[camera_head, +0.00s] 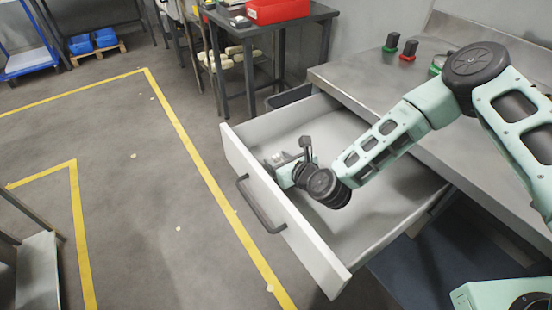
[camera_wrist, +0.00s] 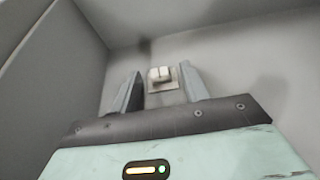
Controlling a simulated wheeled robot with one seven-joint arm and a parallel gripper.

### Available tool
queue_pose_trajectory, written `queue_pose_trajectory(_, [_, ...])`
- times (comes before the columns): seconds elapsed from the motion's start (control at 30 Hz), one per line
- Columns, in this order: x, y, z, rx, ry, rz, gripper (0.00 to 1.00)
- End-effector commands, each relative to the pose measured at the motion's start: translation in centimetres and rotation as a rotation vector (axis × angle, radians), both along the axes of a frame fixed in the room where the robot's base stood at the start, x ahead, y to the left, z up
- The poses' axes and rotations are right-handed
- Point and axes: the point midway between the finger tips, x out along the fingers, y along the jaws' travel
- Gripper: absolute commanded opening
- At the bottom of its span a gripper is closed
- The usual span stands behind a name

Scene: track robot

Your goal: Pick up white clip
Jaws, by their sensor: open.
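The white clip (camera_wrist: 160,76) is a small pale piece on the floor of the open drawer in the wrist view, close to a drawer corner. My gripper (camera_wrist: 158,84) is open, with its two grey fingers to the left and right of the clip in that picture. I cannot tell how far the clip is from the fingertips. In the head view my gripper (camera_head: 278,160) is down inside the drawer (camera_head: 372,233) near its front panel. The clip cannot be made out there.
The drawer's front panel (camera_head: 262,190) and side walls stand close around my gripper. The metal worktop (camera_head: 460,170) is above the drawer on the right, with green and red items (camera_head: 408,50) at its back. A dark table with a red bin (camera_head: 278,10) stands behind.

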Motion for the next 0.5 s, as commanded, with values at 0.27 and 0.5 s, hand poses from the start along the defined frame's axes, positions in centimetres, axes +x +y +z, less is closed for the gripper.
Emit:
queue_pose_trajectory(0.27, [-0.03, -0.02, -0.02, -0.001, 0.001, 0.000, 0.00])
queue_pose_trajectory(0.5, [-0.06, -0.03, -0.03, -0.001, 0.001, 0.000, 0.00])
